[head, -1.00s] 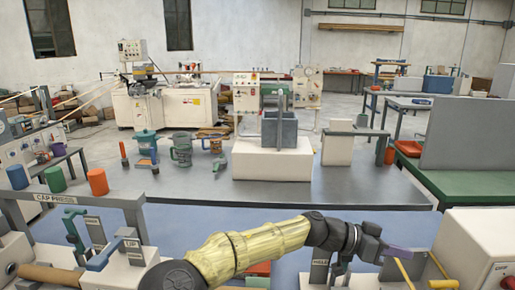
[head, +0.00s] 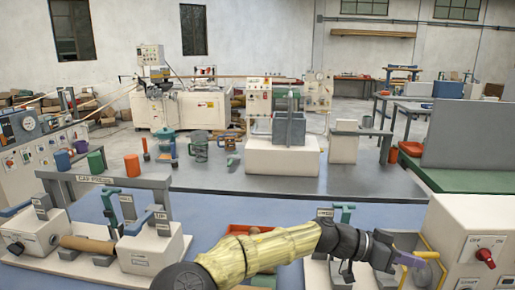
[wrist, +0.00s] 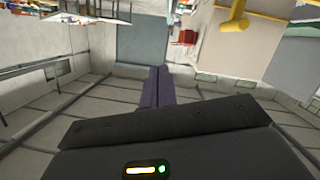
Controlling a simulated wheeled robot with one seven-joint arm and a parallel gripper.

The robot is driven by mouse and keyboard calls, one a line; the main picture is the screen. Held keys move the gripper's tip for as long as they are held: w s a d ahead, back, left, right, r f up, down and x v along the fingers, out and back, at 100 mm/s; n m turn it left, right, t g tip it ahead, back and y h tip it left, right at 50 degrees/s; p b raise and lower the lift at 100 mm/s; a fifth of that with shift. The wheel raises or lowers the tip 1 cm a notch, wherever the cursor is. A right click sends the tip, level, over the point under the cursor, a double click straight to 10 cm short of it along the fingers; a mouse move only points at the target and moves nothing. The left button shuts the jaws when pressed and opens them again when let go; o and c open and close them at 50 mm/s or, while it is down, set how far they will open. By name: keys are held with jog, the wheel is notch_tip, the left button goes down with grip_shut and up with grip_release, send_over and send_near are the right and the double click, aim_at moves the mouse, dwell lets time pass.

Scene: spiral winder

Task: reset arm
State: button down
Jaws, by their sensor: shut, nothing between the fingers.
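My arm, in a yellow sleeve, reaches across the bottom of the head view to the right. My gripper (head: 412,260) is at its end, with purple fingers, in front of the white box with the red switch. In the wrist view the purple fingers (wrist: 155,87) lie together with nothing between them. A yellow handle (head: 427,255) shows right beside the fingertips in the head view. I cannot tell whether they touch.
The white switch box (head: 470,225) stands close on the right. The cap press (head: 110,182) with a brown roll (head: 87,244) is at the left. A red bin (head: 248,229) lies behind my arm. Behind is a grey table (head: 220,181) with cups and a white block (head: 283,158).

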jog(key=s+d+f+n+y, duration=0.1)
jog(key=s+f+n+y, duration=0.15)
jog(key=f, duration=0.45)
jog(key=s+d+f+n+y, duration=0.1)
jog(key=s+f+y, duration=0.15)
jog(key=f, duration=0.45)
jog(key=s+a+f+n+t+y, duration=0.1)
jog(key=s+a+f+n+y, duration=0.1)
jog(key=a+f+n+y, duration=0.45)
jog(key=s+a+r+n+t+y, duration=0.1)
jog(key=a+r+n+t+y, duration=0.15)
jog(key=a, duration=0.45)
jog(key=s+a+r+n+t+y, duration=0.1)
jog(key=a+r+n+t, duration=0.25)
jog(key=a, duration=0.35)
notch_tip(320, 180, up, 14)
jog(key=g+p, duration=0.1)
jog(key=p, duration=1.3)
jog(key=shift+d, duration=0.2)
jog(key=shift+f, duration=0.1)
